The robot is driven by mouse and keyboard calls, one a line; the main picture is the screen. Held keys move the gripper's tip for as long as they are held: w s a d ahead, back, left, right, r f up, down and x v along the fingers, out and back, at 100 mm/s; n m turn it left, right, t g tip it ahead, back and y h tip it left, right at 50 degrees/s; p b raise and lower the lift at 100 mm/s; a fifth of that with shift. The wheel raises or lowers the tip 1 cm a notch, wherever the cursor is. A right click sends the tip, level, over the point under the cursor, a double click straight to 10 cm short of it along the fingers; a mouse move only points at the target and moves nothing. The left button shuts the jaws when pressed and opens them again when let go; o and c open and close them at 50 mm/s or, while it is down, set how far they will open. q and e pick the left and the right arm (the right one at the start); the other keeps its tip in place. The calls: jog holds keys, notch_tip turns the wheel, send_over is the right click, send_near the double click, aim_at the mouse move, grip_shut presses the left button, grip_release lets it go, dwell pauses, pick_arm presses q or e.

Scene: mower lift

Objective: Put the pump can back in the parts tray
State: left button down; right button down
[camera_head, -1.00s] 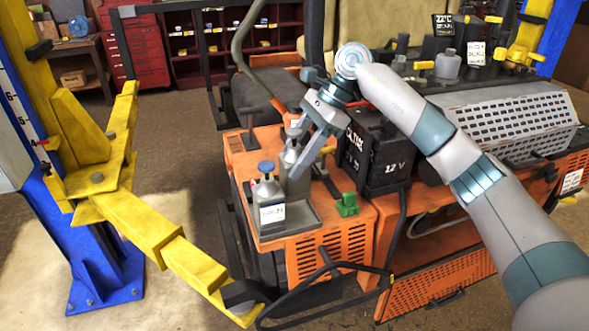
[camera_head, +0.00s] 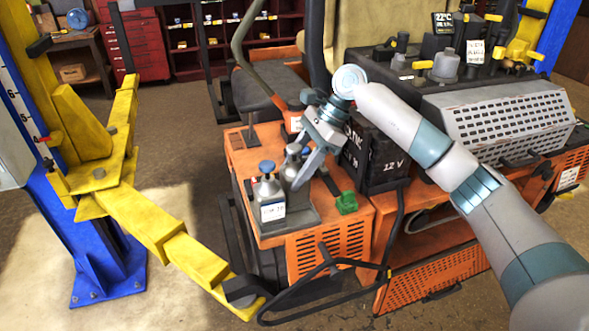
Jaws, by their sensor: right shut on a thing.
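The pump can (camera_head: 291,166) is a grey metal can beside a labelled grey bottle with a blue cap (camera_head: 269,196). My right gripper (camera_head: 304,174) is shut on the pump can from the right, its fingers hiding part of the can. The parts tray (camera_head: 290,225) is a shallow dark grey tray on the orange deck. The bottle stands in its left part. The can is upright or nearly so, over or in the back of the tray; its base is hidden, so I cannot tell whether it touches. My left gripper is not in view.
A green block (camera_head: 346,203) sits at the tray's right. A black 12 V battery (camera_head: 378,155) stands close behind my right gripper. A black seat (camera_head: 262,90) is behind the deck. A yellow lift arm (camera_head: 165,235) lies left, and a black cable loops in front.

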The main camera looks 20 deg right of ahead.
jog(key=c, duration=1.3)
grip_release()
jog(key=shift+f, duration=0.1)
jog(key=o, duration=0.5)
jog(key=shift+c, duration=0.2)
jog(key=shift+r, duration=0.2)
jog(key=shift+d+r+b, duration=0.4)
jog(key=shift+r+b, duration=0.05)
jog(key=b+v, duration=0.3)
jog(key=v, duration=0.7)
jog(key=shift+r+b, duration=0.35)
jog(key=shift+d, duration=0.1)
